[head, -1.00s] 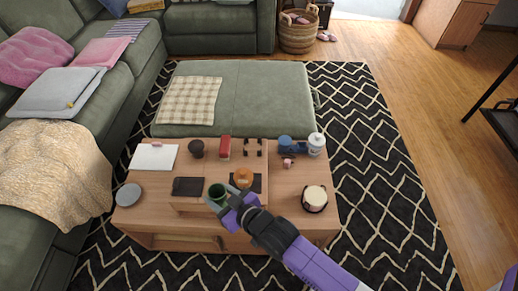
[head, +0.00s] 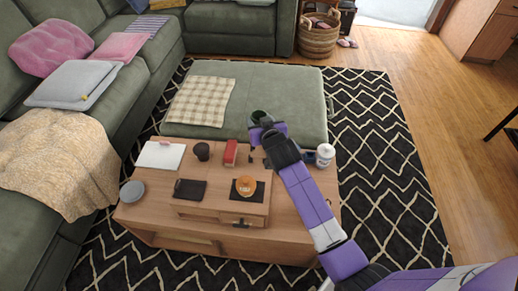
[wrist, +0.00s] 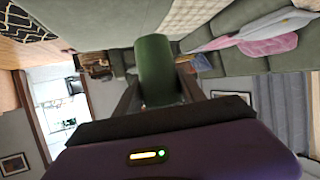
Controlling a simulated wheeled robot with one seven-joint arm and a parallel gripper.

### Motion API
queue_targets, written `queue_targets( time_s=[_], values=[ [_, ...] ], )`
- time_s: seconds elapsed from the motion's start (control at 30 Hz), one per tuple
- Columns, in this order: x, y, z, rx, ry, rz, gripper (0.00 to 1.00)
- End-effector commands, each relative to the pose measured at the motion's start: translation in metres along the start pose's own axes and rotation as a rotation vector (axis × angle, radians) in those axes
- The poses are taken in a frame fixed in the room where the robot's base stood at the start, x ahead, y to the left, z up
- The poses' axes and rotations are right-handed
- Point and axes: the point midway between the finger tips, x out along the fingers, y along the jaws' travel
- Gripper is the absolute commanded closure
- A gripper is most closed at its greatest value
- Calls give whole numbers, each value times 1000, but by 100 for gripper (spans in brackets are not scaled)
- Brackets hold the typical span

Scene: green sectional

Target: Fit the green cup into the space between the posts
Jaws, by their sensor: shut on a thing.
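My gripper (head: 262,127) is shut on the green cup (head: 261,117) and holds it up over the far side of the coffee table, in front of the green ottoman in the head view. In the wrist view the green cup (wrist: 157,70) sits between the two fingers, its side facing the camera. The posts cannot be made out for certain. A small dark-topped item stood at the table's back middle; my gripper and arm now hide most of that spot.
On the wooden table (head: 150,215) are a black cup (head: 202,151), a red object (head: 230,152), white paper (head: 160,155), a grey plate (head: 132,191), a dark mat (head: 190,189), an orange object (head: 246,187) and a white bottle (head: 325,154). The ottoman (head: 270,95) stands behind.

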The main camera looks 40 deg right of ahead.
Motion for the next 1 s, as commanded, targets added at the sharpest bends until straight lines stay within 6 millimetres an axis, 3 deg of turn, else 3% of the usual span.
queue_targets(
  time_s=[0.03, 0.3, 0.57, 0.8, 1.0],
  values=[
    [6, 0, 15, 1, -4, 1, 92],
    [30, 0, 72, 0, -2, 0, 92],
    [38, -1, 92, 0, 1, 0, 92],
    [51, -1, 124, -1, 0, -1, 92],
    [53, -1, 128, 0, 2, -2, 92]
  ],
)
